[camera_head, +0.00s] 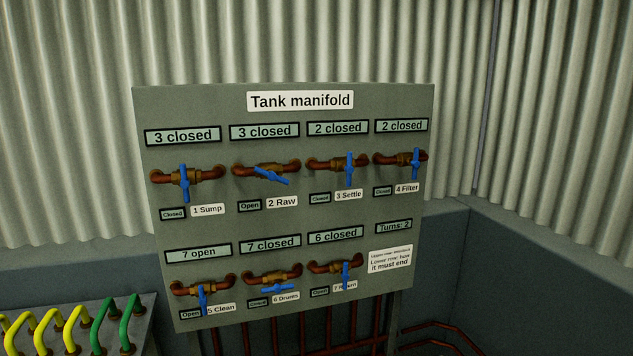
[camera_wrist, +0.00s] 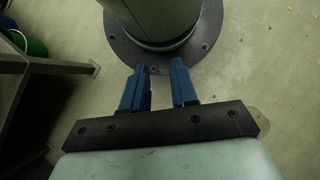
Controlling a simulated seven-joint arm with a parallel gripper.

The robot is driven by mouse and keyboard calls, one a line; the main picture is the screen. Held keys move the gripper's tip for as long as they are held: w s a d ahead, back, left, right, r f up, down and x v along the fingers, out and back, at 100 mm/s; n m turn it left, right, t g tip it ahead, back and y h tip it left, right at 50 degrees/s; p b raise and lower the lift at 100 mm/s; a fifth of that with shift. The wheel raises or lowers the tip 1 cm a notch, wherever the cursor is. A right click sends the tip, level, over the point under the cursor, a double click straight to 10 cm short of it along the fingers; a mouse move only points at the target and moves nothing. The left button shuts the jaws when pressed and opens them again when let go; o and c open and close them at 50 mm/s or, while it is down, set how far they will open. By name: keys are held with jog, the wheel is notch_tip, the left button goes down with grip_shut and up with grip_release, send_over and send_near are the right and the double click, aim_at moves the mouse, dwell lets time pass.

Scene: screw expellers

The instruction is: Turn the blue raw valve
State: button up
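The 2 Raw valve has a blue lever (camera_head: 272,176) on a copper-coloured pipe in the upper row of the Tank manifold panel (camera_head: 290,222), second from left. The lever lies slanted, roughly along the pipe, dropping to the right. The small tag (camera_head: 250,205) below it reads Open, and the display (camera_head: 265,131) above reads 3 closed. My gripper (camera_wrist: 159,66) shows only in the wrist view. Its two blue fingers are apart with nothing between them, over the floor. The panel is not in the wrist view.
Blue levers of 1 Sump (camera_head: 185,183), 3 Settle (camera_head: 349,168) and 4 Filter (camera_head: 415,163) hang upright beside Raw. A lower row has three more valves. Yellow and green curved bars (camera_head: 75,330) stand at lower left. A turns display (camera_head: 394,226) reads 2.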

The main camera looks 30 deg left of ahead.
jog(key=w+a+r+n+t, duration=0.15)
jog(key=w+a+r, duration=0.35)
jog(key=w, duration=0.5)
jog(key=w+a+r+n+t, duration=0.1)
jog(key=w+a+r+t, duration=0.1)
jog(key=w+a+r, duration=0.5)
jog(key=w+a+r+n+t, duration=0.15)
jog(key=w+a, duration=0.35)
jog(key=w, duration=0.7)
jog(key=w+a+r+n+t+y, duration=0.15)
jog(key=w+a+r+t, duration=0.25)
jog(key=w+a+r, duration=1.4)
jog(key=m+g+y, duration=0.6)
jog(key=m+y, duration=0.1)
jog(key=m, duration=0.8)
send_near(271, 175)
jog(key=x, duration=0.4)
jog(key=r+x, duration=0.1)
jog(key=x, duration=0.3)
jog(key=a+x, duration=0.1)
jog(key=x, duration=0.3)
jog(key=shift+s+a, duration=0.3)
